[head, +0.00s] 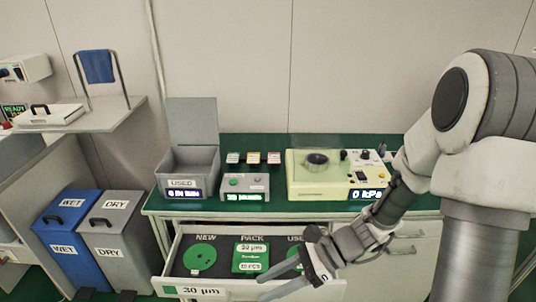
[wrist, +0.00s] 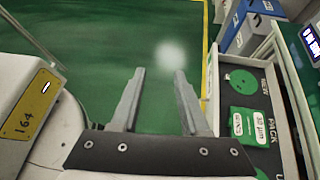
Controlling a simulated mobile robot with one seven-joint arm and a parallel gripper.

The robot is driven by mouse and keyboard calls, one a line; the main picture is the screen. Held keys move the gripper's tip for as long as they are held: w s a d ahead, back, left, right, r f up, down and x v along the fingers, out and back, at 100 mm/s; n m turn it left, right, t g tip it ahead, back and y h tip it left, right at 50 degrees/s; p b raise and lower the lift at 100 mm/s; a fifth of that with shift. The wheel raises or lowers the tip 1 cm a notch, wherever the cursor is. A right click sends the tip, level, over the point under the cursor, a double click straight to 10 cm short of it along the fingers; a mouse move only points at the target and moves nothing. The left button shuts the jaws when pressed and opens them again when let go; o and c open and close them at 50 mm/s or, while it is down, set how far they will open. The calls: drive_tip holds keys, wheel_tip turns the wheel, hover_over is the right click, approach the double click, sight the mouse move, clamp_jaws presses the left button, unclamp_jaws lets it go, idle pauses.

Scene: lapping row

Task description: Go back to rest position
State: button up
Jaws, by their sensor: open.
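My gripper (head: 278,277) is open and empty, in front of the right part of an open drawer (head: 172,257) marked "30 µm". In the wrist view its two fingers (wrist: 158,90) are spread apart over green floor, with the drawer to their right. My arm reaches in from the right side of the head view. In the drawer lie a green disc (head: 200,257) under "NEW" and a green pack (head: 250,257) under "PACK". The "USED" section is partly hidden behind my gripper.
A grey "USED" bin (head: 187,172), a small control box (head: 245,187) and a pale yellow machine (head: 318,172) stand on the green bench. Blue "WET" (head: 68,230) and grey "DRY" (head: 112,228) bins stand left of the drawer. A shelf (head: 95,118) is above them.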

drive_tip(key=s+d+r+n+t+h+p, duration=0.1)
drive_tip(key=d+r+n+h, duration=0.3)
drive_tip(key=r, duration=0.4)
drive_tip(key=s+d+r+n+t+h+p, duration=0.2)
drive_tip(key=s+d+r+n+t+h, duration=0.1)
drive_tip(key=r+n, duration=0.4)
drive_tip(key=s+d+r+n+t+h+p, duration=0.2)
drive_tip(key=d+r+n+t+h, duration=0.1)
drive_tip(key=d+r+n, duration=0.3)
wheel_tip(320, 180, up, 3)
drive_tip(key=shift+d+f+t+h, duration=0.2)
drive_tip(key=shift+t+h, duration=0.2)
drive_tip(key=shift+h, duration=0.5)
